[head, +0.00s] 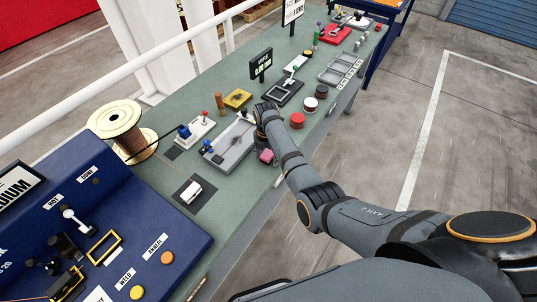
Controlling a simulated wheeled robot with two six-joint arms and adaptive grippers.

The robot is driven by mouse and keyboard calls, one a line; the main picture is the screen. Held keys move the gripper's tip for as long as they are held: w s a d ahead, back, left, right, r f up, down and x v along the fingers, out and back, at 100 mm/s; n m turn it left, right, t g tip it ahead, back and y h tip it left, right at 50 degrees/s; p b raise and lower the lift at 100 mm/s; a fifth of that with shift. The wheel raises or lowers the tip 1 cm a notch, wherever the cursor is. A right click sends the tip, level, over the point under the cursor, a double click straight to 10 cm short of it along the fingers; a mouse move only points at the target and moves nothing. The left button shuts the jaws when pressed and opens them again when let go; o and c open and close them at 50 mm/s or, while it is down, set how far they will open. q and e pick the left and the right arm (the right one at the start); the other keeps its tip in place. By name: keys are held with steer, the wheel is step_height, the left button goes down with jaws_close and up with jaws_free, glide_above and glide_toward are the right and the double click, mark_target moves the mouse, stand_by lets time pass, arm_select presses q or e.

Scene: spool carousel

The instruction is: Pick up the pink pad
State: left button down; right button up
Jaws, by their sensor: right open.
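The pink pad (266,156) is a small block near the front edge of the green workbench, just right of a grey tray-like fixture (232,150). My right gripper (259,134) is open and hangs over the right end of that fixture, close above and behind the pad in the head view. The pad shows clear of the fingers. Whether they touch it cannot be told, as the fingertips are small and dark. My left gripper is out of view.
A red round piece (297,120) and a dark spool (322,91) stand right of my wrist. A copper wire spool (122,128) and a blue control panel (120,235) are at left. The bench (232,203) is bare near its front left.

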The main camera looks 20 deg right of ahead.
steer(key=c, duration=1.3)
steer(key=shift+o, duration=0.2)
steer(key=shift+r, duration=0.1)
